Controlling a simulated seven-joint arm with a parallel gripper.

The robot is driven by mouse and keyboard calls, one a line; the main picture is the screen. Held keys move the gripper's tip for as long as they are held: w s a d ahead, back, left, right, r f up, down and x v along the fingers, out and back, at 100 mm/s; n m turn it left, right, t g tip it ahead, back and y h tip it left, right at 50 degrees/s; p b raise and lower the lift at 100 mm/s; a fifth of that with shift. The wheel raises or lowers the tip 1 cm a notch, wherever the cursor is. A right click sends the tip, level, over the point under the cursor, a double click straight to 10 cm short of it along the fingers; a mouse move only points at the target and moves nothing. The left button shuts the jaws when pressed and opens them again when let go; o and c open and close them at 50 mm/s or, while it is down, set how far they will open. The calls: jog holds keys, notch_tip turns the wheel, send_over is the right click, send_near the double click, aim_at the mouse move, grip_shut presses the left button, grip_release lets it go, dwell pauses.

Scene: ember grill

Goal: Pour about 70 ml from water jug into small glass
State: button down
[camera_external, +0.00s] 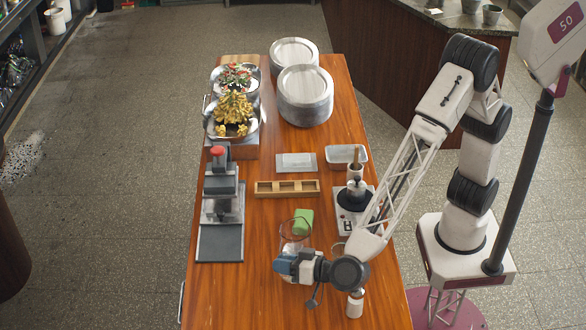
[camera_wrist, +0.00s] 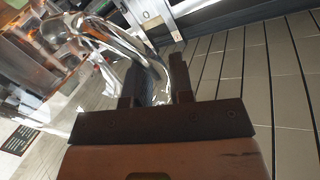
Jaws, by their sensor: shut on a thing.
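The clear water jug (camera_external: 292,231) shows in the external view as a see-through vessel just above my gripper (camera_external: 287,264), near the table's front half. In the wrist view, the jug's clear body (camera_wrist: 92,75) fills the left side. My gripper (camera_wrist: 158,78) is shut on the jug's curved clear handle, which passes between its two dark fingers. The water level and the jug's exact tilt cannot be told. I cannot make out the small glass with certainty in either view; the jug or my gripper may hide it.
A green block (camera_external: 304,221) lies beside the jug. A wooden compartment tray (camera_external: 287,196) lies beyond it, and a grey stepped device (camera_external: 220,230) stands left. A grinder-like device (camera_external: 352,203) and a white-bodied bottle (camera_external: 355,304) stand right. The table's front left is clear.

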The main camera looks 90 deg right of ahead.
jog(key=shift+s+a+f+m+g+h, duration=0.25)
jog(key=shift+a+f+m+g+h, duration=0.3)
jog(key=shift+h, duration=0.3)
jog(key=shift+s+a+f+m+g+h, duration=0.2)
jog(key=shift+a+f+m+g+h, duration=0.15)
jog(key=shift+a+m+g+h, duration=0.35)
jog(key=shift+s+a+f+m+g+h, duration=0.25)
jog(key=shift+a+f+m+g+h, duration=0.15)
jog(key=shift+m+h, duration=0.5)
